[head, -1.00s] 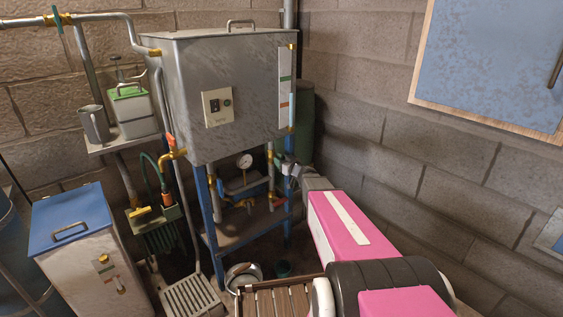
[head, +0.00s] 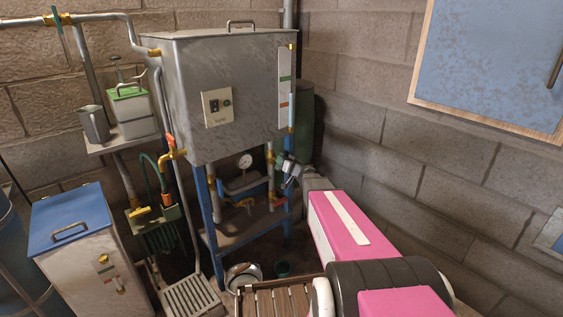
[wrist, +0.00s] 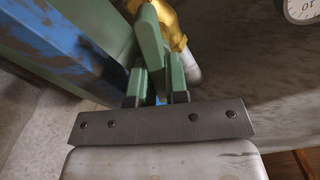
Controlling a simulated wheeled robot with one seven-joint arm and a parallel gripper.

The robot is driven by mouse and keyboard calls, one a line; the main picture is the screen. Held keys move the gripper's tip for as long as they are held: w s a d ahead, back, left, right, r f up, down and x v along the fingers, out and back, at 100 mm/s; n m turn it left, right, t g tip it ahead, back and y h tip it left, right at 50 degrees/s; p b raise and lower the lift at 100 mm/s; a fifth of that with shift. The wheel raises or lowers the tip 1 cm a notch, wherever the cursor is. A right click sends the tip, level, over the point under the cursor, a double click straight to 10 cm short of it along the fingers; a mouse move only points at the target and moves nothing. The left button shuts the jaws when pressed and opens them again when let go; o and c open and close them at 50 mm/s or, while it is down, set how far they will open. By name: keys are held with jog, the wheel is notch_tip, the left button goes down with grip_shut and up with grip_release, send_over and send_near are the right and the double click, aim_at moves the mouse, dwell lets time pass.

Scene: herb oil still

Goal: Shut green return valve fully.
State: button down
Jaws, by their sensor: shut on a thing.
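The green return valve's lever (wrist: 149,38) shows in the wrist view, beside its brass body (wrist: 171,20) on a pale pipe. My gripper (wrist: 157,84) has its two greenish fingers closed on the lower part of the lever. In the head view my gripper (head: 284,162) is at the right front leg of the still's stand, by the brass pipe (head: 269,158) under the tank. There the lever is small and mostly hidden by the gripper. I cannot tell the lever's exact angle to the pipe.
The steel tank (head: 220,90) stands above on a blue frame (head: 207,205), whose post is close by in the wrist view. A pressure gauge (head: 245,161) and a red-handled valve (head: 279,202) are nearby. A slatted wooden crate (head: 275,300) is on the floor.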

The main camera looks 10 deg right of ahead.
jog(key=m, duration=0.3)
jog(key=shift+w+d+f+m, duration=0.1)
jog(key=shift+d+m, duration=0.1)
jog(key=shift+m, duration=0.2)
jog(key=m, duration=0.3)
jog(key=shift+d+f+m, duration=0.1)
jog(key=shift+f+m, duration=0.05)
jog(key=shift+m, duration=0.15)
jog(key=m, duration=0.6)
jog(key=shift+f, duration=0.35)
jog(key=shift+m, duration=0.4)
jog(key=shift+d, duration=0.1)
jog(key=c, duration=1.1)
grip_release()
jog(key=v, duration=1)
jog(key=shift+s+d, duration=0.15)
jog(key=shift+s, duration=0.15)
